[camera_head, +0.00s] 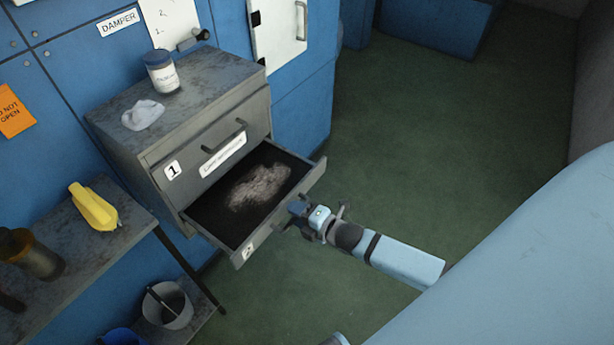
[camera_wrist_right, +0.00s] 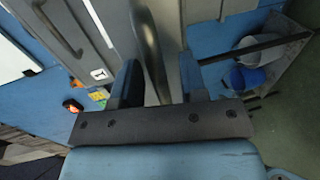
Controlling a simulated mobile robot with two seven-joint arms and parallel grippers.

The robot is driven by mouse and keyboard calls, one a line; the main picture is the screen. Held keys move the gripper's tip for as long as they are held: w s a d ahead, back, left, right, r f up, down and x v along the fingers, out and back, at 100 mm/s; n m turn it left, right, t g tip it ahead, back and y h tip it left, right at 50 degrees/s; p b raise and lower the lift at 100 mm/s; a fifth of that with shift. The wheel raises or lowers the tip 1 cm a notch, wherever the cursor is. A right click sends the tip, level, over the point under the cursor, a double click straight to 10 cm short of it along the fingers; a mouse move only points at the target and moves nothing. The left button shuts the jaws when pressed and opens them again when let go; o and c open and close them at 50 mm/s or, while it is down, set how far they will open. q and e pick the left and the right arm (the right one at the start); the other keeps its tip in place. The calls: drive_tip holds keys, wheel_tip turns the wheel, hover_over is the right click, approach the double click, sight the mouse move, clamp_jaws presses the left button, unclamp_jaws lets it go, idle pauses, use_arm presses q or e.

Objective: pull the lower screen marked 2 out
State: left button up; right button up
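The lower screen marked 2 (camera_head: 246,250) stands out of the grey cabinet (camera_head: 155,150) as an open drawer. A pale fluffy mass (camera_head: 260,187) lies on its dark bed. My right gripper (camera_head: 300,209) is at the outer side of the screen's front. In the right wrist view, a curved grey metal bar (camera_wrist_right: 150,45) runs between the two fingers of the gripper (camera_wrist_right: 162,82), with a gap beside the right-hand finger. The fingers look apart. The upper front marked 1 (camera_head: 190,158) is closed, with its handle (camera_head: 226,137). My left gripper is not in view.
A jar (camera_head: 162,74) and a crumpled pale cloth (camera_head: 142,114) are on the cabinet top. A side bench at left holds a yellow object (camera_head: 94,207); a bucket (camera_head: 168,306) stands low beside it. Green floor (camera_head: 430,130) to the right is clear.

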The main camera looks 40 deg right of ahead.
drive_tip(key=v, duration=1.3)
drive_tip(key=shift+s, duration=0.4)
drive_tip(key=shift+d, duration=0.1)
